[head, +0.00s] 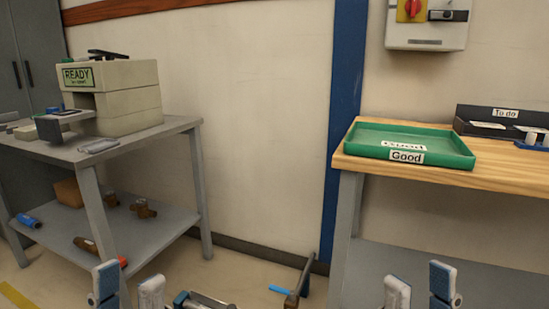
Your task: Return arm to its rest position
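My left gripper (128,288) shows at the bottom left of the head view, its two pale fingers with blue pads pointing up and apart. Nothing shows between them. My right gripper (420,288) shows at the bottom right, in front of the wooden table, its fingers also apart with nothing between them. Only the finger ends of both grippers are in view. The arms behind them are cut off by the lower edge. Neither gripper visibly touches anything.
A grey metal bench (150,138) at the left carries a beige machine (135,98) with a "READY" sign. A wooden table (490,178) at the right holds a green "Good" tray (450,155) and a black "To do" tray (470,124).

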